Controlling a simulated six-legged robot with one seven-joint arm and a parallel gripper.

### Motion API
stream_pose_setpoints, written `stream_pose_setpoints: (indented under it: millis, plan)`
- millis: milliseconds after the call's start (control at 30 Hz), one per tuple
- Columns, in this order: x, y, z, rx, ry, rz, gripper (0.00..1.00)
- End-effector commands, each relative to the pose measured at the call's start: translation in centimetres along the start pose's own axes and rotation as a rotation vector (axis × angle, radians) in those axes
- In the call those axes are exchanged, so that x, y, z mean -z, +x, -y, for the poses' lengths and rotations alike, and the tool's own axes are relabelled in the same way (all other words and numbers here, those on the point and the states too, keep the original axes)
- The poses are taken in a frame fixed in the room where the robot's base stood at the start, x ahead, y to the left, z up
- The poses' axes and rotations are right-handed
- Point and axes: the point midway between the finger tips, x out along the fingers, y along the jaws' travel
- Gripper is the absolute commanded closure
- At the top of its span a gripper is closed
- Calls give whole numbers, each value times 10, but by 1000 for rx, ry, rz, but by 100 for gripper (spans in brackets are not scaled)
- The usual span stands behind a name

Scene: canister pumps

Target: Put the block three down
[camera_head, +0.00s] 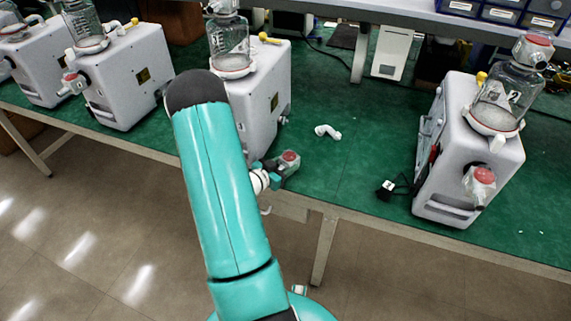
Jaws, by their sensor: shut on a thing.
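My gripper (273,176) is small in the picture, at the front edge of the green bench, beside the lower right corner of the middle pump. It is shut on a small grey block with a red face (289,159), which I take as block three. No number can be read on it. The block appears to be at about bench-top height; whether it touches the bench cannot be told. My teal arm hides part of the middle pump, and the fingertips are hard to make out.
The middle pump (265,85) stands close to my gripper. Another pump (450,150) stands at the right, with more at the left. A white elbow pipe (328,131) and a small black box (387,189) lie on the green bench (345,165), with free room between them.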

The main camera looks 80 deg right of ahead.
Motion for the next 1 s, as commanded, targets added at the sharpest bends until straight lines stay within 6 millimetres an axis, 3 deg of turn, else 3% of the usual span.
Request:
stream_pose_setpoints:
  millis: [133,167,233,267,633,767,1000]
  plan:
    - [-4,0,1,1,0,-1,95]
    - [-4,0,1,1,0,1,47]
    - [-4,0,1,1,0,1,33]
    - [-3,0,1,1,0,1,31]
    - [2,0,1,1,1,0,31]
    - [1,-18,3,6,-1,1,31]
    - [0,-71,3,8,-1,1,31]
